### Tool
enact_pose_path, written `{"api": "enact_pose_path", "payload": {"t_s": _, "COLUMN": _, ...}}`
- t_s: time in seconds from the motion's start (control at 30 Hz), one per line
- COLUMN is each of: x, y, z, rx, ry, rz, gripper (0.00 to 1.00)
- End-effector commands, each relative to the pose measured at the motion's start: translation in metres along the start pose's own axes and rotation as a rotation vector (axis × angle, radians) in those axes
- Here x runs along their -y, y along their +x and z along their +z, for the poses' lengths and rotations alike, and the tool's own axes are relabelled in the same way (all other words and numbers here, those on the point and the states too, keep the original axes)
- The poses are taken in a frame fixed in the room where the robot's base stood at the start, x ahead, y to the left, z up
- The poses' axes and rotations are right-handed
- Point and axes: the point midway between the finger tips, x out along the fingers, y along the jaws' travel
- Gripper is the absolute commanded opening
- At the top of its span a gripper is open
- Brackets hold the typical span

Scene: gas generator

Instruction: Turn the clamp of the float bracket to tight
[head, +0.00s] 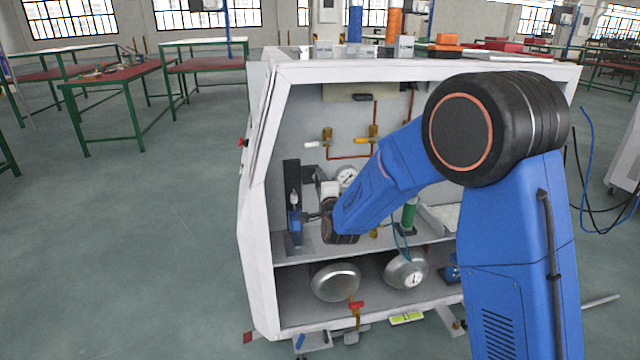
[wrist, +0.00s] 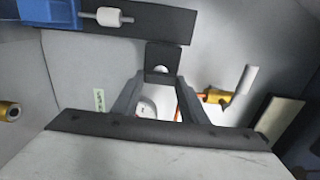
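A dark upright bracket plate (head: 291,180) stands at the left inside the white cabinet, with a small white cylinder (head: 294,199) and a blue part (head: 295,220) on it. In the wrist view the dark plate (wrist: 165,22) runs across the top, with the white cylinder (wrist: 115,17) on a thin rod and the blue part (wrist: 45,12) at left. A dark tab (wrist: 163,54) with a pale round spot juts from the plate. My gripper (wrist: 160,80) has its fingers apart, their tips near the tab's end; contact is unclear. I cannot make out the clamp for certain.
A pressure gauge (head: 346,177), brass valves (head: 373,132) and copper pipes are beside and behind my gripper. Two silver tanks (head: 335,282) lie on the lower shelf. The cabinet's left wall (head: 257,220) is close to the bracket. A yellow-handled fitting (wrist: 213,96) shows right of my fingers.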

Motion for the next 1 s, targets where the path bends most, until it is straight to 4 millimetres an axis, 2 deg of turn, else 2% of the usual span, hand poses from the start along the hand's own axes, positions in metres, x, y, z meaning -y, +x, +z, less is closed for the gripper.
{"api": "enact_pose_path", "payload": {"t_s": 0.03, "x": -0.002, "y": -0.001, "z": -0.001, "rx": -0.001, "ry": 0.001, "rz": 0.004, "gripper": 0.49}}
{"api": "enact_pose_path", "payload": {"t_s": 0.07, "x": -0.002, "y": -0.001, "z": -0.001, "rx": -0.001, "ry": 0.0, "rz": 0.004, "gripper": 0.56}}
{"api": "enact_pose_path", "payload": {"t_s": 0.1, "x": -0.002, "y": -0.001, "z": -0.001, "rx": -0.001, "ry": 0.0, "rz": 0.004, "gripper": 0.58}}
{"api": "enact_pose_path", "payload": {"t_s": 0.37, "x": -0.001, "y": -0.001, "z": 0.0, "rx": -0.001, "ry": 0.0, "rz": 0.002, "gripper": 0.58}}
{"api": "enact_pose_path", "payload": {"t_s": 0.53, "x": 0.0, "y": -0.011, "z": 0.0, "rx": 0.0, "ry": 0.0, "rz": 0.002, "gripper": 0.58}}
{"api": "enact_pose_path", "payload": {"t_s": 0.67, "x": 0.0, "y": -0.031, "z": 0.0, "rx": 0.0, "ry": 0.0, "rz": 0.001, "gripper": 0.58}}
{"api": "enact_pose_path", "payload": {"t_s": 1.0, "x": 0.0, "y": -0.1, "z": 0.0, "rx": 0.0, "ry": 0.0, "rz": 0.002, "gripper": 0.58}}
